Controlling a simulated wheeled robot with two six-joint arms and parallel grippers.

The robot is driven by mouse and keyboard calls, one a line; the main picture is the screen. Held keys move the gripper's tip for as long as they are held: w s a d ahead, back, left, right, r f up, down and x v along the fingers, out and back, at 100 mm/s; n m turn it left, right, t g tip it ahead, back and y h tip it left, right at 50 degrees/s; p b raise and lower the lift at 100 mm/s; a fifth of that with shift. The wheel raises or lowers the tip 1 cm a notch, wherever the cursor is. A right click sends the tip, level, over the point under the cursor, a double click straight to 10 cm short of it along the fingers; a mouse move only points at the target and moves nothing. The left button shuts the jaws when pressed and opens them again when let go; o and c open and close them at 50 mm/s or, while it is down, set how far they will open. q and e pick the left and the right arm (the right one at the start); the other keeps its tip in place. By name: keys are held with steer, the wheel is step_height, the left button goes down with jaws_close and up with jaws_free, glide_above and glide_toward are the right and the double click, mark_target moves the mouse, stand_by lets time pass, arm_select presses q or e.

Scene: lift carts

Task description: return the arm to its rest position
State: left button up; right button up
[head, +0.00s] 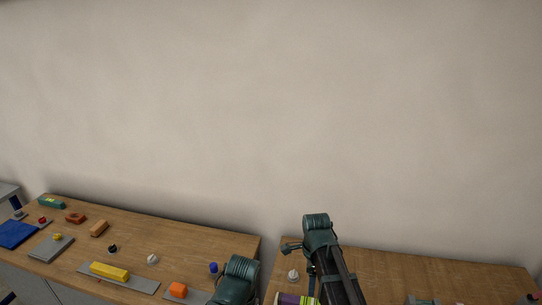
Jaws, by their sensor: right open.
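My right arm (317,228) rises at the bottom centre-right, dark green and black, bent over the left end of the right wooden table. My right gripper (292,248) shows as small dark parts on the left side of this arm; it is open, with nothing seen between its fingers, and partly hidden by the arm. My left arm (238,280) shows only as a dark green rounded link at the bottom centre. My left gripper is out of view.
On the right table (440,272), a white knob (293,275) and a purple-green item (296,299) are near my right arm. A bare wall stands behind.

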steer(key=s+a+f+n+b, duration=0.4)
steer(key=s+n, duration=0.3)
steer(key=n, duration=0.5)
steer(key=s+a+f+n+h+b, duration=0.1)
steer(key=s+a+f+n+b, duration=0.4)
steer(key=n, duration=0.6)
steer(key=shift+s+a+f+n, duration=0.2)
steer(key=shift+s+a+n, duration=0.15)
steer(key=shift+s, duration=0.55)
